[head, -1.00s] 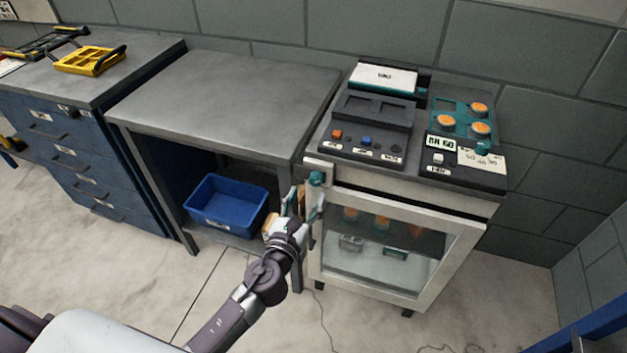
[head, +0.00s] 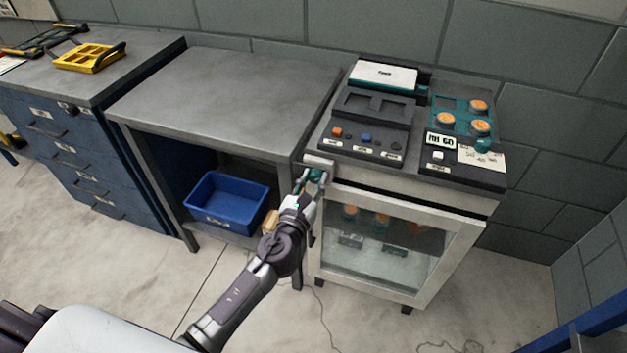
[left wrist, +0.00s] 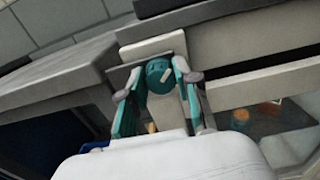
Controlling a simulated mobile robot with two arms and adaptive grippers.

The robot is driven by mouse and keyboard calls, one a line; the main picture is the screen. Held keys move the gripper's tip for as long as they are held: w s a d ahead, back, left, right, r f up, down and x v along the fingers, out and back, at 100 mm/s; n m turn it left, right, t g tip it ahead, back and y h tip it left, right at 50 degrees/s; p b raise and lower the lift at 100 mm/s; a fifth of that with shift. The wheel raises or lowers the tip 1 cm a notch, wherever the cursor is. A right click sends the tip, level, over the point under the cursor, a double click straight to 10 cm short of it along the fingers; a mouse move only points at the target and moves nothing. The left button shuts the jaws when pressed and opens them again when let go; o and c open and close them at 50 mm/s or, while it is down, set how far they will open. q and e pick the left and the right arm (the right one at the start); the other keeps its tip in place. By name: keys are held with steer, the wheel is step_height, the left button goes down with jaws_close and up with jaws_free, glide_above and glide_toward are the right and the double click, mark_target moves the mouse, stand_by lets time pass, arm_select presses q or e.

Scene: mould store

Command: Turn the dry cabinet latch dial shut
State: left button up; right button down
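The dry cabinet (head: 440,255) is white with a glass door, which looks closed. Its latch dial (head: 317,174) is a round teal knob at the door's upper left corner. In the left wrist view the dial (left wrist: 157,72) shows a pale bar mark, tilted. My left gripper (head: 312,180) is at the dial. In the left wrist view the fingers of the left gripper (left wrist: 156,82) stand apart on either side of the dial, with a gap at the left; whether the right finger touches it I cannot tell. My right gripper is not in view.
A grey bench (head: 225,95) stands left of the cabinet, with a blue bin (head: 228,203) on its lower shelf. A black console (head: 365,140) and orange-topped jars (head: 446,119) are on the cabinet top. A cable (head: 325,320) lies on the floor.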

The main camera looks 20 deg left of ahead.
arm_select(q)
jaws_close()
steer(key=shift+n, duration=0.3)
steer(key=n, duration=0.2)
steer(key=shift+f+n+b, duration=0.1)
steer(key=shift+n+b, duration=0.3)
steer(key=n+b, duration=0.1)
steer(key=n, duration=0.4)
steer(key=shift+a, duration=0.1)
steer(key=n, duration=0.4)
steer(key=shift+n, duration=0.4)
steer(key=shift+f+n, duration=0.1)
steer(key=shift+n, duration=2.2)
